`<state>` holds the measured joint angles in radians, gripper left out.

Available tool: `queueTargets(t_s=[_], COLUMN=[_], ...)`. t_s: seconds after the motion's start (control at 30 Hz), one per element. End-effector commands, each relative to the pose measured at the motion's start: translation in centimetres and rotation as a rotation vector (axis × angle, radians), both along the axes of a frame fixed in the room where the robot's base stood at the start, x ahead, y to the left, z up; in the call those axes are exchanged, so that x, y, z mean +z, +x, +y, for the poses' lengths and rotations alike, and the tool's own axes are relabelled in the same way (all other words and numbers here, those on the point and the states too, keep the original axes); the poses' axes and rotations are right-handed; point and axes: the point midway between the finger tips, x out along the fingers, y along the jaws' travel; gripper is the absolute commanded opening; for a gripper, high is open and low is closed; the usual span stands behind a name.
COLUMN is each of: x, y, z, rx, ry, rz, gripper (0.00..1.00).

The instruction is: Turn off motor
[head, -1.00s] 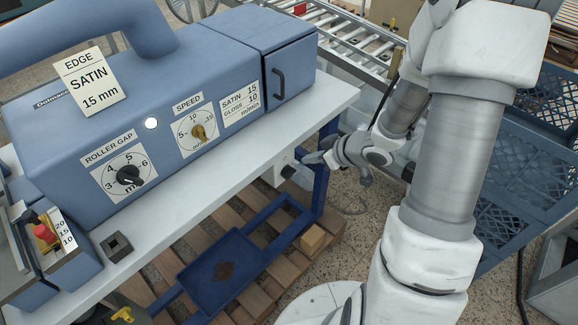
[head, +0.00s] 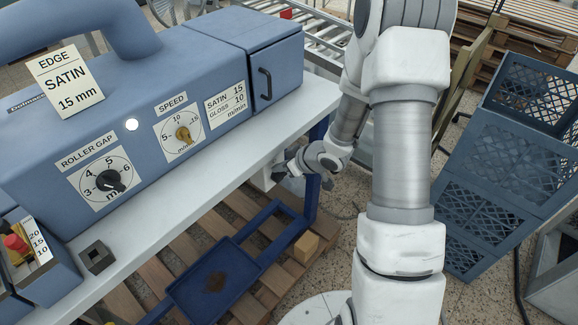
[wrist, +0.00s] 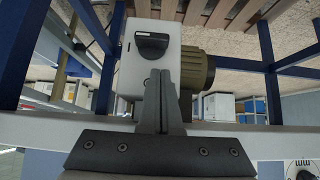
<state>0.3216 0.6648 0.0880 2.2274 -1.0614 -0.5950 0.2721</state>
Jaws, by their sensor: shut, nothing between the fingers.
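In the head view my gripper (head: 277,171) is at the bench's front edge, largely hiding the switch box (head: 261,178); the knob is not clear there.
The blue machine (head: 140,95) stands on the pale bench (head: 180,190), with a speed dial (head: 182,133) and roller gap dial (head: 110,181) on its front. A blue leg (head: 318,160) and blue tray (head: 214,280) are below. Blue crates (head: 490,215) stand right.

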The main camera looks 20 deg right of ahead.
Motion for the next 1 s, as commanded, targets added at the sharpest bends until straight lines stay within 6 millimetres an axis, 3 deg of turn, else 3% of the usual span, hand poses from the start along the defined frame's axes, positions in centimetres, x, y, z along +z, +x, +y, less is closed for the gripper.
queueTargets(t_s=[0.03,0.23,1.0], x=[-1.2,-2.7,-3.1], y=[-0.1,-0.1,0.9], z=[-0.1,-0.1,-0.1], rx=[-0.003,-0.002,-0.001], ry=[0.001,0.0,-0.024], rz=[0.003,0.001,-0.017], gripper=[0.0,0.0,0.0])
